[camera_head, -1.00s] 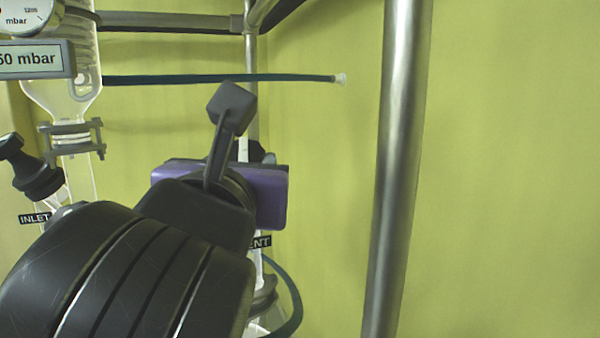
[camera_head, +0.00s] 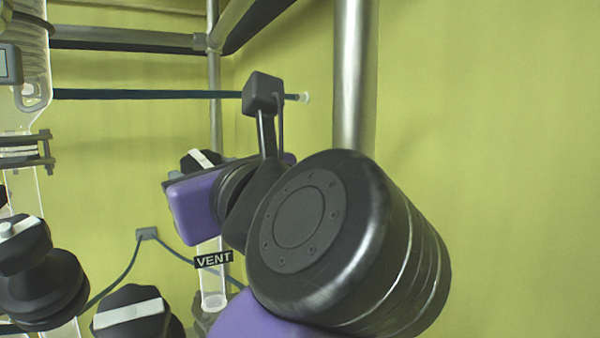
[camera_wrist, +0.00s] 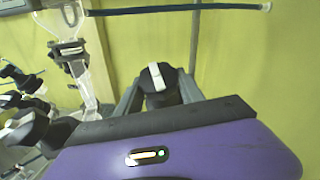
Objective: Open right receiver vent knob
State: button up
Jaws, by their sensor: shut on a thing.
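The vent knob (camera_head: 203,159) is black with a white bar across its top, above the black VENT label (camera_head: 213,259) on a glass tube. In the wrist view the same knob (camera_wrist: 160,79) sits between the two grey fingers of my gripper (camera_wrist: 159,92). The fingers are shut on its sides, and its white bar points nearly up and down in that picture. In the head view the purple body of my gripper (camera_head: 194,208) hides the fingers and the lower part of the knob.
Other black knobs with white bars stand at lower left, one low in front (camera_head: 132,312) and one at the edge (camera_head: 22,245). A steel post (camera_head: 354,75) rises behind my arm. A dark hose (camera_head: 150,94) crosses behind. The wall at right is clear.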

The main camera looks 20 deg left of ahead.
dwell(0.3)
jog(key=o, duration=1.4)
jog(key=shift+m+t, duration=0.3)
